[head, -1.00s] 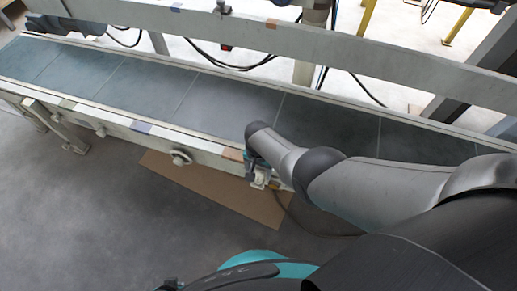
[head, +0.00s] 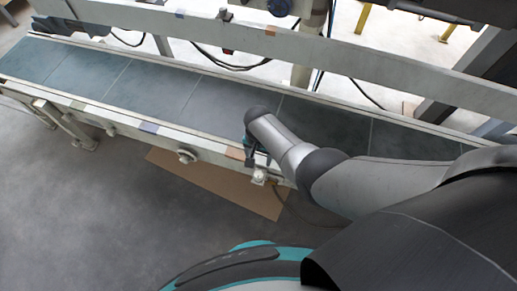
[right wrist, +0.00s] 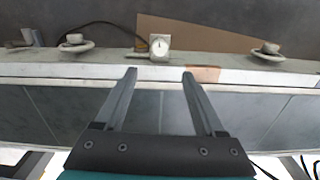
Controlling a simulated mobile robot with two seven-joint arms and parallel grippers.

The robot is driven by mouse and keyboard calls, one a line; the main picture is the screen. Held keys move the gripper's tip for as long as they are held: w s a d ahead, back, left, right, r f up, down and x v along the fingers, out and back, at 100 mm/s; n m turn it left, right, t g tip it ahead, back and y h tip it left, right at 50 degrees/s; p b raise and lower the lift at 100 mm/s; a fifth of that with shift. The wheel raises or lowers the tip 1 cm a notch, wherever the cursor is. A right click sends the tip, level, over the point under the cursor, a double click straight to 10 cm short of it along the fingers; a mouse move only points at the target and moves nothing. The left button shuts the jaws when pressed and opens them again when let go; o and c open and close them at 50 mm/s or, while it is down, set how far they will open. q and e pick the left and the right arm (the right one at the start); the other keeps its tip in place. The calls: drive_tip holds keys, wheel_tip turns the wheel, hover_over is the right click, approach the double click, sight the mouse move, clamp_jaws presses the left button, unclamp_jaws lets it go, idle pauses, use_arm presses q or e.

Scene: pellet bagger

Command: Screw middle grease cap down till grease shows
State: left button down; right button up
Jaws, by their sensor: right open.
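My right gripper (head: 252,158) is at the near side rail of the conveyor, mostly hidden by its own wrist in the head view. In the right wrist view its two fingers (right wrist: 160,74) are apart with nothing between them, over the rail. A small white box with a dial (right wrist: 159,46) sits just beyond the fingertips, not touched; it also shows in the head view (head: 259,176). Round pale knobs stick out from the rail, one to the right (right wrist: 268,51) and one to the left (right wrist: 75,43). I cannot tell which part is the middle grease cap; no grease is visible. My left gripper is out of view.
The conveyor belt (head: 155,88) runs across the view between the near rail (right wrist: 50,70) and a raised far rail (head: 400,75). Brown cardboard (head: 215,190) lies on the floor below the near rail. The floor at left front is clear.

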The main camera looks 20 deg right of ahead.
drive_tip(key=shift+r+p, duration=0.4)
drive_tip(key=shift+r, duration=0.4)
drive_tip(key=s+d+f+n, duration=0.2)
drive_tip(key=s+f, duration=0.3)
drive_tip(key=s, duration=0.6)
drive_tip(key=s+d+f+n, duration=0.3)
drive_tip(key=s+f+n, duration=0.1)
drive_tip(key=s, duration=0.8)
drive_tip(key=s+d+f+n+t, duration=0.1)
drive_tip(key=s+d+f+n, duration=0.2)
drive_tip(key=s, duration=0.9)
wheel_tip(320, 180, down, 3)
drive_tip(key=shift+f+n, duration=0.1)
drive_tip(key=shift+n, duration=0.4)
drive_tip(key=shift+s, duration=0.1)
